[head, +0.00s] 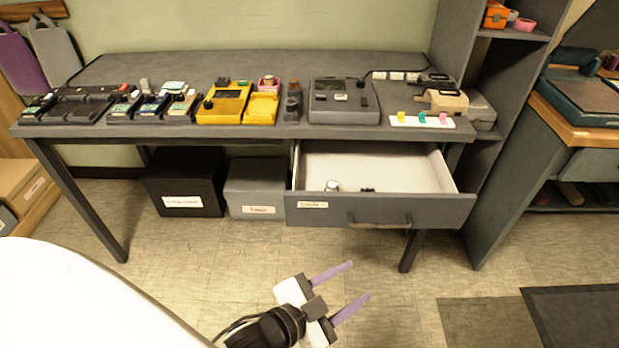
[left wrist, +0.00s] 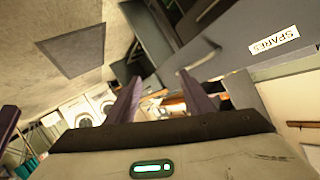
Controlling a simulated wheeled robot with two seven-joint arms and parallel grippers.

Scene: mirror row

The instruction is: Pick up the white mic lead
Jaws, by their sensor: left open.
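The open drawer (head: 400,212) under the desk holds a small pale item (head: 332,186) and a small dark item (head: 368,190) near its front wall. I cannot tell whether the pale one is the white mic lead; nothing else in view is clearly that lead. My left gripper (head: 360,279) is open and empty, with its two purple fingers apart above the floor, in front of and below the drawer. Its fingers also show in the left wrist view (left wrist: 159,77), with nothing between them. My right gripper is not in view.
The desk (head: 260,140) carries a row of pedals, a grey mixer-like box (head: 343,100) and a white strip with coloured pieces (head: 422,121). A black box (head: 185,180) and a grey box (head: 254,187) stand underneath. A shelf unit (head: 500,150) borders the right. The floor in front is clear.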

